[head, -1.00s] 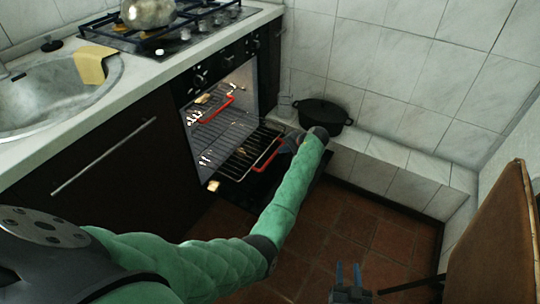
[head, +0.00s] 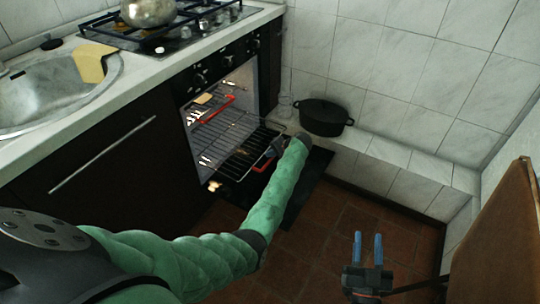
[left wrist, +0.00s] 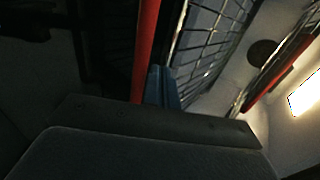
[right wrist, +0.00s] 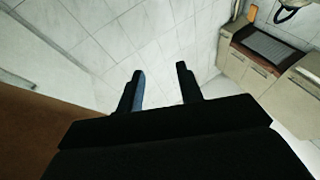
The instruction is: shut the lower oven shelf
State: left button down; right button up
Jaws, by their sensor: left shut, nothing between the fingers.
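The lower oven shelf (head: 240,163) is a dark wire rack with a red front bar (head: 261,166). It sticks partly out of the lit oven, above the lowered door. My left gripper (head: 274,148) is shut and empty at this red bar, on the room side of the rack. In the left wrist view, the shut blue fingertips (left wrist: 160,86) are close beside a red bar (left wrist: 147,45); whether they touch cannot be told. My right gripper (head: 368,250) is open and empty above the floor at lower right. Its spread fingers also show in the right wrist view (right wrist: 160,88).
An upper rack with a red bar (head: 217,111) sits above in the oven. The open oven door (head: 302,185) lies low beneath my left forearm. A black pot (head: 323,118) and a glass (head: 285,106) stand on the tiled ledge. A brown chair (head: 497,235) is at right.

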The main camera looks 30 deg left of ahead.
jog(key=shift+s+r, duration=0.1)
jog(key=shift+r, duration=0.45)
